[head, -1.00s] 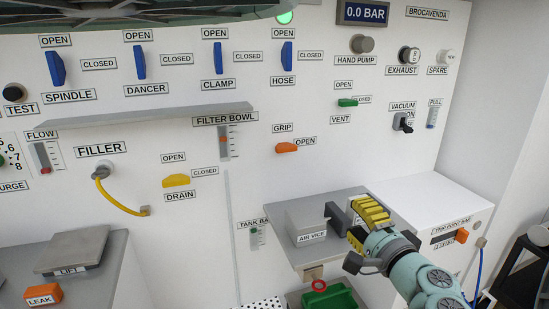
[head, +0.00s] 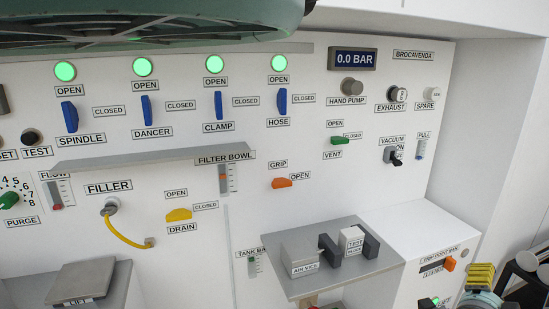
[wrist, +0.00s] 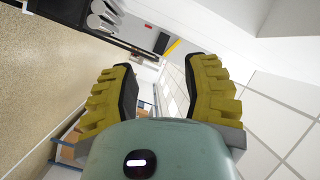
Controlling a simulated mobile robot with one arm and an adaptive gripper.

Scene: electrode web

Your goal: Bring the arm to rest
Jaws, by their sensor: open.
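My gripper (head: 480,277) shows at the lower right edge of the head view, with one yellow ridged finger pad in sight. It is to the right of the white cabinet and clear of the panel. In the wrist view my gripper (wrist: 166,75) has its two yellow fingers wide apart with nothing between them. Beyond them are a tiled surface, a speckled floor and some shelving. The light block labelled TEST (head: 351,240) stands between dark jaws at the air vice (head: 300,262), apart from my gripper.
The white wall panel carries blue levers (head: 70,117), knobs and a 0.0 BAR display (head: 356,60). Several green lamps glow above the levers. The grey vice shelf (head: 345,280), narrow ledge (head: 150,158) and LIFT plate (head: 82,283) jut out from the panel.

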